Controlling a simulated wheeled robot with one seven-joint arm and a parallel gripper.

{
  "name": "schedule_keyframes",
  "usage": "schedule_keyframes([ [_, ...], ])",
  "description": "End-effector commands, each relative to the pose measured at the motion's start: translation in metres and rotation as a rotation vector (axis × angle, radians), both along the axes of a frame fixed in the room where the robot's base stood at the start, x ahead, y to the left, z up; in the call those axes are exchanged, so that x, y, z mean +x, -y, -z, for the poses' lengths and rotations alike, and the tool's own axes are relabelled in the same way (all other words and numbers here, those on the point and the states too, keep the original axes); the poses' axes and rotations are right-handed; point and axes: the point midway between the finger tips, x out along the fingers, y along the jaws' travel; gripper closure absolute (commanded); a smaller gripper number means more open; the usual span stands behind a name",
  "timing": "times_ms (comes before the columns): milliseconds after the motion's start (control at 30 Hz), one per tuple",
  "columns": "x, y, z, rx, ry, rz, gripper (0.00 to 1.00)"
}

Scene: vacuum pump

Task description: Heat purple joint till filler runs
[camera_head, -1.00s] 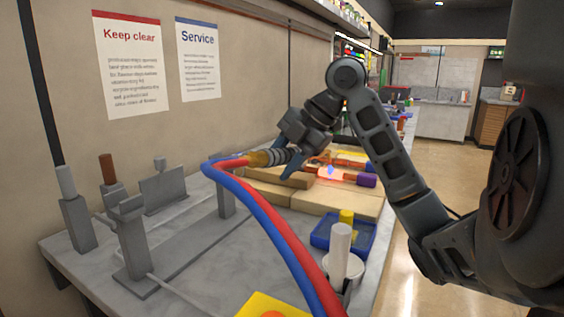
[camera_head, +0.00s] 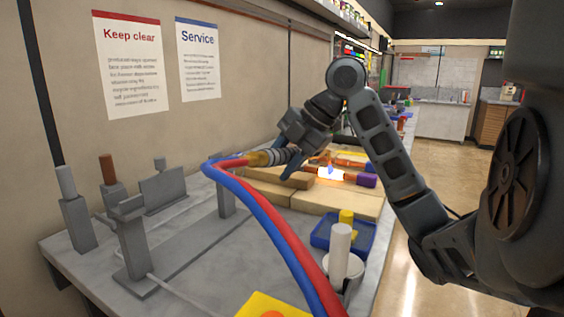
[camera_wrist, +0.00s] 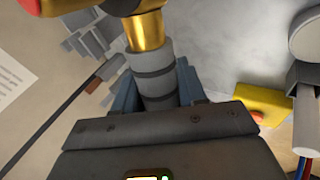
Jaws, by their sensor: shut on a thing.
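My gripper (camera_head: 292,165) is shut on a torch with a grey ribbed handle and brass body (camera_head: 262,158), joined to red and blue hoses (camera_head: 262,207). In the wrist view the torch's grey handle (camera_wrist: 155,78) sits between the blue fingers. The purple-ended joint (camera_head: 366,180) lies on the pale blocks at the back of the bench, right of my gripper. The pipe beside the purple end glows bright white-orange (camera_head: 330,173), with a small blue flame over it. The torch tip is hidden behind my gripper. I cannot make out filler running.
Pale blocks (camera_head: 318,200) lie under the joint. A blue tray (camera_head: 322,236) with a yellow item and a white cylinder (camera_head: 340,243) stand in front. Grey stands (camera_head: 133,240) are at left. The bench middle is bare except for the hoses.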

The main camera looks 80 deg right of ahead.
Motion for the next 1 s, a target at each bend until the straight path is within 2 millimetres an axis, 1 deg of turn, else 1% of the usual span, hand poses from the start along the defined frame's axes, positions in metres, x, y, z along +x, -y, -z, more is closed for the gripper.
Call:
schedule_keyframes([
  [167,0.0,0.0,-0.007,-0.003,0.003,-0.001,0.96],
  [267,0.0,0.0,-0.017,-0.003,0.003,-0.001,0.96],
  [1000,0.0,0.001,-0.105,-0.003,0.002,0.001,0.96],
])
